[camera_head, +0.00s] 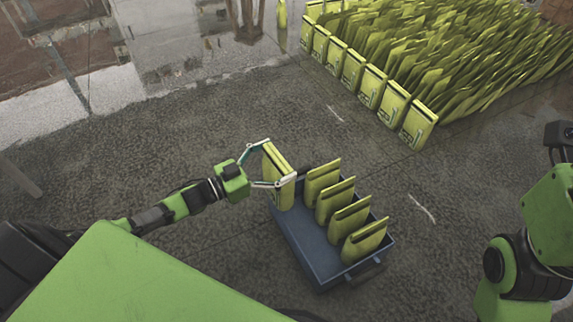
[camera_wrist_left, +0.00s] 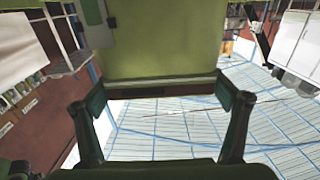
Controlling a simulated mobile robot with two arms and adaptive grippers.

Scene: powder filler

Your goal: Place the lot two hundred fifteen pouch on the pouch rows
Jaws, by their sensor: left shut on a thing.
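My left gripper (camera_head: 271,166) is shut on a yellow-green pouch (camera_head: 280,180) at the far left end of the blue tray. The pouch stands upright between the fingers, and I cannot tell whether its bottom touches the tray. In the left wrist view, the held pouch (camera_wrist_left: 160,45) fills the top middle, with the gripper (camera_wrist_left: 168,100) fingers on either side. No lot number is readable. The pouch rows (camera_head: 440,50) stand on the floor at the upper right, many yellow-green pouches packed close. My right gripper is out of view; part of my right arm shows at the right edge.
The blue tray (camera_head: 310,264) holds several more upright pouches (camera_head: 365,240) in a line and has a handle at its near right end. Dark rough floor (camera_head: 400,185) lies clear between tray and rows. A single yellow-green item (camera_head: 282,13) stands at the top, left of the rows.

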